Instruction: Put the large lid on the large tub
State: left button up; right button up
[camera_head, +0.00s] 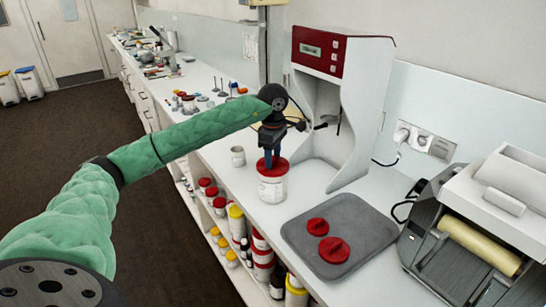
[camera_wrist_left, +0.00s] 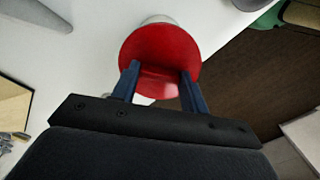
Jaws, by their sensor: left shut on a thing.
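The large tub (camera_head: 272,188) is white with a printed label and stands upright on the white counter. A large red lid (camera_head: 266,166) is at its top, roughly level; I cannot tell whether it is fully seated. My left gripper (camera_head: 272,160) points down over the tub, its blue fingers shut on this lid's raised grip. The wrist view shows the red lid (camera_wrist_left: 160,45) between the two fingers of the left gripper (camera_wrist_left: 160,72), hiding most of what is beneath. My right gripper is not in view.
A metal cup (camera_head: 238,156) stands behind the tub. A red-and-white machine (camera_head: 345,90) stands behind right; a roller machine (camera_head: 470,235) is at far right. Several containers fill shelves below.

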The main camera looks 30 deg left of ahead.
pick_arm(q)
jog(key=shift+f+b, duration=0.1)
jog(key=shift+b, duration=0.3)
dwell(0.4)
dwell(0.4)
jog(key=o, duration=1.5)
jog(key=shift+r+p, duration=0.65)
jog(key=shift+r, duration=1.6)
jog(key=shift+c, duration=0.3)
grip_shut()
jog(key=shift+b, duration=0.3)
